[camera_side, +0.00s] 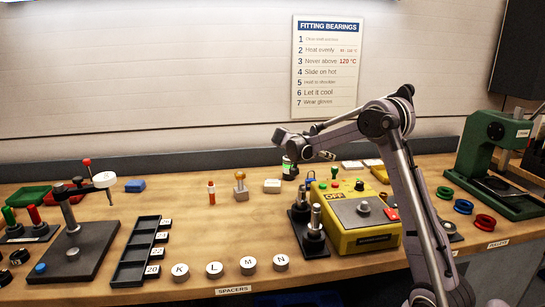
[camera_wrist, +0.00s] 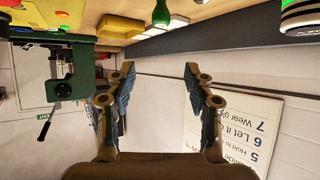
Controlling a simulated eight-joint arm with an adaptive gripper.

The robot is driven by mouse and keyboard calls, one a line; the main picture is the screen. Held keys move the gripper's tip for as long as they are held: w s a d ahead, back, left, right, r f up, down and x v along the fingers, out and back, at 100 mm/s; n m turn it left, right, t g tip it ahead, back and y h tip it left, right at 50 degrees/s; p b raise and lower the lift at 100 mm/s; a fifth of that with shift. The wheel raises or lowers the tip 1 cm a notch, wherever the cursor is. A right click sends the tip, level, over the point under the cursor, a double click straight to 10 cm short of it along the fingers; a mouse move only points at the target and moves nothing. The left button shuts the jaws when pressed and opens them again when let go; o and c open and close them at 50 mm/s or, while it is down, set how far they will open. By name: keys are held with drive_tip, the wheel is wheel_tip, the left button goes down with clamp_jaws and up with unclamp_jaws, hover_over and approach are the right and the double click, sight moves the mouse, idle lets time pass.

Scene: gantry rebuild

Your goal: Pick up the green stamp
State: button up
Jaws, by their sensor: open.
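What looks like the green stamp, a slim green handle (camera_side: 334,172), stands on the bench behind the yellow control box. It also shows in the wrist view (camera_wrist: 192,20), inverted near the top edge, slightly right of the line between my fingers; its foot is hard to make out. My gripper (camera_wrist: 158,68) is open and empty, its two fingers well apart. In the side view my gripper (camera_side: 326,155) is small, held above the bench beside the handle and apart from it as far as I can tell.
A bottle with a green band (camera_side: 288,168) stands just left of the gripper. The yellow control box (camera_side: 358,238) and dark posts (camera_side: 315,235) are in front. The wall with a poster (camera_side: 327,65) is behind.

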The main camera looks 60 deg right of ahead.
sight(333, 169)
drive_tip(key=d+f, duration=0.3)
drive_tip(key=s+d+f, duration=0.1)
drive_tip(key=d+f, duration=0.4)
drive_tip(key=f, duration=0.1)
drive_tip(key=shift+s+d, duration=0.35)
drive_tip(key=shift+d, duration=0.05)
clamp_jaws()
